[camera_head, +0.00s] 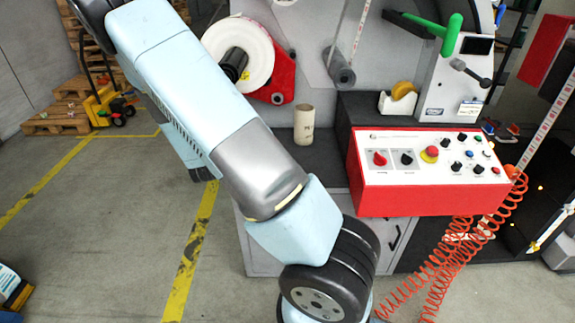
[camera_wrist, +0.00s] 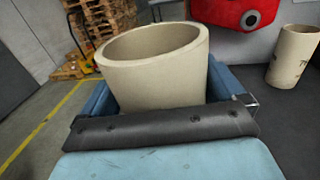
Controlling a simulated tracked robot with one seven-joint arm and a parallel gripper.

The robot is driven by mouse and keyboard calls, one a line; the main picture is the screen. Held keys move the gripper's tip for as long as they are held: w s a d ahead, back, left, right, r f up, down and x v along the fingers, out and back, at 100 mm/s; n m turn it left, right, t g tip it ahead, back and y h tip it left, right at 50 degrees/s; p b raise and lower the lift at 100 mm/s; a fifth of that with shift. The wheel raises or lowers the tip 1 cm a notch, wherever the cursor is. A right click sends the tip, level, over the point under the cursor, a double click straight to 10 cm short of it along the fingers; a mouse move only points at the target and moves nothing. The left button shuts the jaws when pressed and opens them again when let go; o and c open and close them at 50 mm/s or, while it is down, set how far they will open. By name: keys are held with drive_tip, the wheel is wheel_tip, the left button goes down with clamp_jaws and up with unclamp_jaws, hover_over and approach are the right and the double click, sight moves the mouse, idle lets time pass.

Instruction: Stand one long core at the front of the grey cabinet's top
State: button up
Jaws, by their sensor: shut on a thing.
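My gripper (camera_wrist: 163,100) is shut on a beige cardboard core (camera_wrist: 155,82), with a blue finger on each side of it in the wrist view. The held core's open end faces up and it looks slightly tilted. Its lower part is hidden behind my gripper, so I cannot tell its length. A second beige core (camera_head: 304,125) stands upright on the dark top of the grey cabinet (camera_head: 323,160); it also shows at the right of the wrist view (camera_wrist: 293,57). In the head view my arm hides my gripper and the held core.
A red control box (camera_head: 430,195) with a white panel stands right of the standing core. A tape dispenser (camera_head: 398,103) is behind it. A white roll (camera_head: 238,55) and a red bracket (camera_head: 281,78) are above left. Orange coiled hoses (camera_head: 450,262) hang at the right.

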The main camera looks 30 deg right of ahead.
drive_tip(key=s+d+r+m+g+h, duration=0.1)
drive_tip(key=s+d+m+g+h, duration=0.4)
drive_tip(key=s, duration=0.4)
drive_tip(key=s+d+r+m+g+h, duration=0.2)
drive_tip(key=s+d+m+g+h, duration=0.15)
drive_tip(key=s+d, duration=0.45)
drive_tip(key=w+d+f, duration=0.4)
drive_tip(key=w+f, duration=0.7)
drive_tip(key=f, duration=0.2)
drive_tip(key=shift+w+d, duration=0.2)
drive_tip(key=shift+d, duration=0.2)
drive_tip(key=shift+f+n+g, duration=0.15)
drive_tip(key=shift+n+g, duration=0.1)
drive_tip(key=o, duration=0.8)
